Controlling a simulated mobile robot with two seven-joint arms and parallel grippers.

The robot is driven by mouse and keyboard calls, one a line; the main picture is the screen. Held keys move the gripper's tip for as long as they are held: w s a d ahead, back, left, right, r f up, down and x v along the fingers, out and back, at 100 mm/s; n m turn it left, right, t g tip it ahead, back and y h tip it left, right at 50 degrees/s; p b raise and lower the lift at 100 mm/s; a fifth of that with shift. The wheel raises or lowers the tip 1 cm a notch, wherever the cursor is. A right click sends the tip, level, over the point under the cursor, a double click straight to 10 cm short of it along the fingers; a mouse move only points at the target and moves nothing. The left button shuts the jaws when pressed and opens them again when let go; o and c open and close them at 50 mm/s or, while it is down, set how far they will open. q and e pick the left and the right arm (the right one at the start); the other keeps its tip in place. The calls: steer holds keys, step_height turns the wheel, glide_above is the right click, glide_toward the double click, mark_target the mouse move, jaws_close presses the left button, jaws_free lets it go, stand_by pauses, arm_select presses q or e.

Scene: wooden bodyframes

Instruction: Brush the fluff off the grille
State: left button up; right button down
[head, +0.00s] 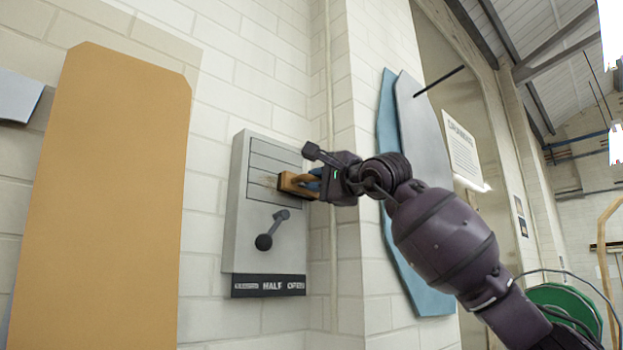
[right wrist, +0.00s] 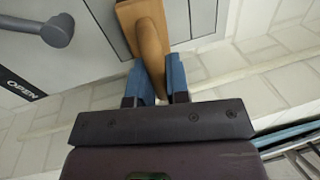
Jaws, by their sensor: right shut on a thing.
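The grille (head: 270,158) is the slatted upper part of a grey wall panel (head: 240,235). A faint tan patch of fluff (head: 268,181) shows on its slats, just left of the brush. My right gripper (head: 314,184) is shut on the handle of a wooden brush (head: 292,184), at the grille's right side. In the right wrist view the blue fingers (right wrist: 158,82) close on the brush handle (right wrist: 151,45), and the brush's block lies against or very near the panel. I cannot tell whether the bristles touch. My left gripper is not in view.
A lever with a dark knob (head: 264,242) sticks out below the grille, above a dark label strip (head: 268,286). A wall corner stands just right of the panel. Blue and grey boards (head: 405,150) lean beyond it. A large tan board (head: 105,200) is at left.

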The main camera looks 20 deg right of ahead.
steer(key=shift+d, duration=0.2)
steer(key=shift+a+f, duration=0.1)
steer(key=shift+s+a+b, duration=0.15)
steer(key=shift+a+b, duration=0.25)
steer(key=shift+a, duration=0.15)
steer(key=s+a+b, duration=0.2)
steer(key=s+a, duration=0.1)
steer(key=a, duration=0.5)
steer(key=shift+a+b, duration=0.35)
steer(key=shift+a, duration=0.05)
steer(key=shift+s, duration=0.15)
stand_by(0.4)
steer(key=shift+r+b+v, duration=0.15)
steer(key=shift+b+v, duration=0.25)
steer(key=shift+v, duration=0.55)
steer(key=shift+r+b+v, duration=0.2)
steer(key=shift+b+v, duration=0.2)
steer(key=shift+v, duration=0.6)
steer(key=shift+r+b+v, duration=0.15)
steer(key=shift+b+v, duration=0.25)
steer(key=shift+v, duration=0.55)
